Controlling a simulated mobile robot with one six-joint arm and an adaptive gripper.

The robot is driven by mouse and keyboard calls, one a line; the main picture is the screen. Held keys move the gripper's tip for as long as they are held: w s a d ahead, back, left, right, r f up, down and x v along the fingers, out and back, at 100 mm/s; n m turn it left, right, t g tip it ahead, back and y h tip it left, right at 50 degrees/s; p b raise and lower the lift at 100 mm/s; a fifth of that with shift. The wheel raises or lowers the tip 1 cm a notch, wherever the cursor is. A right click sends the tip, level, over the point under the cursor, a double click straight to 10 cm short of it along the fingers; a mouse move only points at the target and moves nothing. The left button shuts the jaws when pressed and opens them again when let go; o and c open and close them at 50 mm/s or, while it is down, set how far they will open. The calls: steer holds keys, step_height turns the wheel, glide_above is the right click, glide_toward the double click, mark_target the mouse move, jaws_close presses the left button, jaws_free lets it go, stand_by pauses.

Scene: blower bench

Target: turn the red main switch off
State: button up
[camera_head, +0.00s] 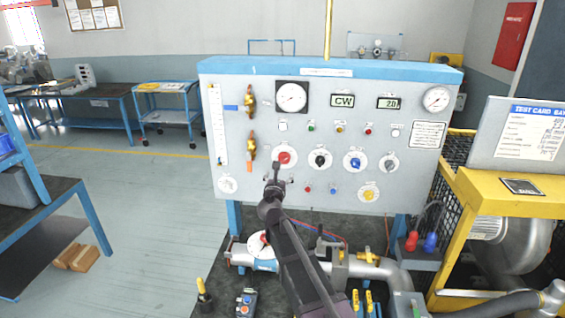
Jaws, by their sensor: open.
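The red main switch (284,158) is a red knob on a round white plate, left of centre on the grey upright control panel (400,180). My gripper (276,167) is at the end of my dark arm, which reaches up from the bottom of the picture. Its tip is just below and left of the red knob in the picture. I cannot tell whether it touches the knob. The fingers are small and dark here. The knob's lower left edge is partly hidden by them.
A black knob (320,160), a blue knob (355,162) and a yellow knob (369,195) are nearby on the panel. Two brass valve levers (251,147) stand left of the switch. Pipes (370,269) run below. A yellow frame (505,190) stands right. Open floor (150,190) lies left.

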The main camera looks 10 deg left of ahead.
mark_target(283, 162)
steer(key=w, duration=1)
steer(key=shift+d, duration=0.2)
